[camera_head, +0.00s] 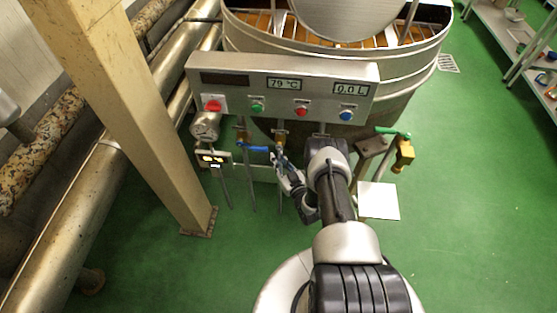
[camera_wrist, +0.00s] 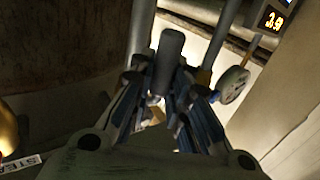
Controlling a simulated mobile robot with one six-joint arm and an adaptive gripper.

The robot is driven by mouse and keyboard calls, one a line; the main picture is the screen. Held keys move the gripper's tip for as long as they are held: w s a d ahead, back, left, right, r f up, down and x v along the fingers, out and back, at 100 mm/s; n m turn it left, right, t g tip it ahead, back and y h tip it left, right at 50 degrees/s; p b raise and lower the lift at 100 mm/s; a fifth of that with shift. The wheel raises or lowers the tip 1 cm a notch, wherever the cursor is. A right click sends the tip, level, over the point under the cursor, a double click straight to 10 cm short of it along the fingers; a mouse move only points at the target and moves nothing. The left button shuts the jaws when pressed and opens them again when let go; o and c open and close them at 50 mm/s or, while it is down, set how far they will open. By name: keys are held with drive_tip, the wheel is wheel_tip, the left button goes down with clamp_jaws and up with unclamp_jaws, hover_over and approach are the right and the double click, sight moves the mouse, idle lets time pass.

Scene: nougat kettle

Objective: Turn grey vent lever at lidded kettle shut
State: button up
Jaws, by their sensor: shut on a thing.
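The large round steel kettle (camera_head: 405,62) stands at the top of the head view, with a round lid (camera_head: 345,12) over part of its open top. My gripper (camera_head: 279,160) is low in front of it, below the control panel. In the wrist view my gripper (camera_wrist: 160,85) has its fingers closed around a grey, rounded lever (camera_wrist: 172,48). The lever's end sticks up between the fingers, and its lower part is hidden by them. In the head view the lever is too small and covered to make out clearly.
A control panel (camera_head: 325,88) with buttons and readouts hangs above my gripper. A blue lever (camera_head: 254,148) is close on the left; a green lever (camera_head: 391,131) is on the right. A beige post (camera_head: 125,95) and pipes fill the left.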

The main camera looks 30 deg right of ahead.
clamp_jaws()
idle(0.3)
drive_tip(key=s+d+r+n+g+h+p, duration=0.3)
drive_tip(key=d+r+n+g+h+p, duration=0.2)
drive_tip(key=n+g+p, duration=0.3)
drive_tip(key=shift+s+r+n+g+h+p, duration=0.25)
drive_tip(key=shift+r+n+g+h+p, duration=0.25)
drive_tip(key=shift+n+p, duration=0.9)
drive_tip(key=shift+f, duration=0.1)
